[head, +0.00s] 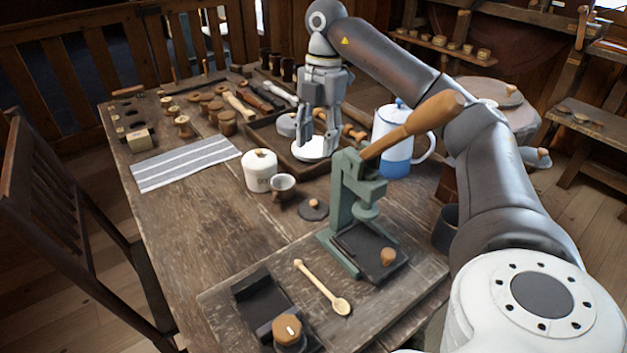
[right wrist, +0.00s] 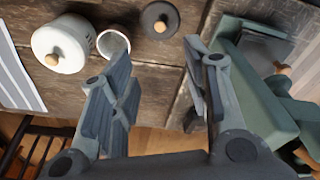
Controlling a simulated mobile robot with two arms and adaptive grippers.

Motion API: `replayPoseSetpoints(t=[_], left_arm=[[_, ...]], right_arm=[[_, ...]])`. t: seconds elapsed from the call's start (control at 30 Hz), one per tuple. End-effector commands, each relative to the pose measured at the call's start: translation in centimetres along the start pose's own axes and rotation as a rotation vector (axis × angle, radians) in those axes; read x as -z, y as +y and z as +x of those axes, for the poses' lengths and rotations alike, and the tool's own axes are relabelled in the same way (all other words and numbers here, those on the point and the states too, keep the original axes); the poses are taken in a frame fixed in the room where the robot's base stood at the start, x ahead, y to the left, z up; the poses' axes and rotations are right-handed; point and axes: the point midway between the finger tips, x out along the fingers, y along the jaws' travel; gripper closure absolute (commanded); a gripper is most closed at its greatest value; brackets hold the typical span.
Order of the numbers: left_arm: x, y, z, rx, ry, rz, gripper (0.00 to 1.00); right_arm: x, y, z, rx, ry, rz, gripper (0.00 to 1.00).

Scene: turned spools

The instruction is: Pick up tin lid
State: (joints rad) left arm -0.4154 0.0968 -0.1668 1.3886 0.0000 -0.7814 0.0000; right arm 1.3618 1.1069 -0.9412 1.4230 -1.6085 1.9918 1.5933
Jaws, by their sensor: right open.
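The likely tin lid is a dark round lid (head: 314,209) with a small wooden knob, lying flat on the table beside a small cup (head: 283,186). It also shows at the top of the right wrist view (right wrist: 160,18). My right gripper (head: 318,143) is open and points down, farther back than this lid and apart from it. Its two spread fingers (right wrist: 158,85) hold nothing in the right wrist view. A pale disc (head: 311,153) shows below the fingertips in the head view; I cannot tell whether they touch it. My left gripper is not in view.
A white canister (head: 260,171) stands beside the cup. A green press (head: 346,195) with a wooden handle stands in front. A blue and white pot (head: 391,150) is to the right. A striped cloth (head: 187,165) and a wooden spoon (head: 322,287) lie on the table.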

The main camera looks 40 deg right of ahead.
Motion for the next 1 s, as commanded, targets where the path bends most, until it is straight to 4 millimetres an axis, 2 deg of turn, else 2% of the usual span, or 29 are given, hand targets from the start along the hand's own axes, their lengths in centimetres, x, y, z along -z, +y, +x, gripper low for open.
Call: replayPoseSetpoints(t=[0.03, 0.13, 0.43, 0.7, 1.0], left_arm=[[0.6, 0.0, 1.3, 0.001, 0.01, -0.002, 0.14], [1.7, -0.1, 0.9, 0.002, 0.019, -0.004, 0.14], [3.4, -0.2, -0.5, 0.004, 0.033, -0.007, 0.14], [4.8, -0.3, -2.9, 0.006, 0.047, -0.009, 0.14], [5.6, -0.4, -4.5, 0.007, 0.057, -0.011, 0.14]], right_arm=[[-0.3, 0.0, 2.4, -0.001, 0.0, 0.0, 0.56], [-0.5, 0.0, 4.0, -0.001, 0.0, 0.0, 0.56], [-0.7, 0.0, 6.3, 0.0, 0.0, 0.0, 0.56], [-0.7, -0.1, 10.1, 0.002, -0.001, 0.001, 0.56], [-0.5, -0.1, 12.3, 0.002, 0.0, -0.001, 0.56]])
